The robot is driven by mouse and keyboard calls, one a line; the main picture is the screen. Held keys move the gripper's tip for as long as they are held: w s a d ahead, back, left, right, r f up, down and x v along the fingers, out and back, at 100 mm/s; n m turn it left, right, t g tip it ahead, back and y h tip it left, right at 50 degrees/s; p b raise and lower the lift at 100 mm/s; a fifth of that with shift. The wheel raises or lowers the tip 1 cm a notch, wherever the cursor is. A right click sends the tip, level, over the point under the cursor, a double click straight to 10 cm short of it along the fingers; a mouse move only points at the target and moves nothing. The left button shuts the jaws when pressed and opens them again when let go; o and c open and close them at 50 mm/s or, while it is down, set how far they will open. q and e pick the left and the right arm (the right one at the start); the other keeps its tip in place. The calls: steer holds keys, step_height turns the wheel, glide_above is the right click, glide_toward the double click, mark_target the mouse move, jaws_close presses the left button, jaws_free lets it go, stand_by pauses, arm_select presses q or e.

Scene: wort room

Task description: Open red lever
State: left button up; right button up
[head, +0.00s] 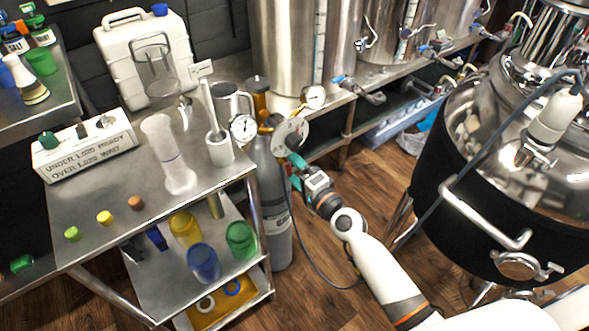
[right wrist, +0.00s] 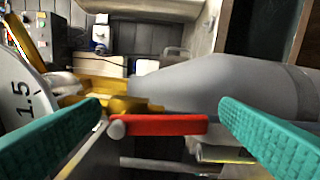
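The red lever (right wrist: 165,125) shows in the right wrist view, lying level across the picture beside a brass valve fitting (right wrist: 125,105). My right gripper (right wrist: 162,108) is open, with one teal finger on each side of the lever and visible gaps at both ends. In the head view my right gripper (head: 294,162) is at the top of the grey gas cylinder (head: 270,200), close to its regulator gauges. I cannot make out the red lever in the head view. My left gripper is not in view.
Round gauges (head: 243,129) stand out around the valve. A steel cart (head: 110,180) with a white cylinder, cups and small corks is left of the cylinder. A large black-jacketed kettle (head: 465,190) is at right. Wooden floor (head: 325,265) lies open between them.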

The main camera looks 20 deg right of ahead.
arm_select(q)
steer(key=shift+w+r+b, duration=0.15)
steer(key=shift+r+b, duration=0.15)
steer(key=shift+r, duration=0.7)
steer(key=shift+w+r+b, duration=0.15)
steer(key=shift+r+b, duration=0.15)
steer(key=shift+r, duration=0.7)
arm_select(e)
steer(key=v, duration=1.2)
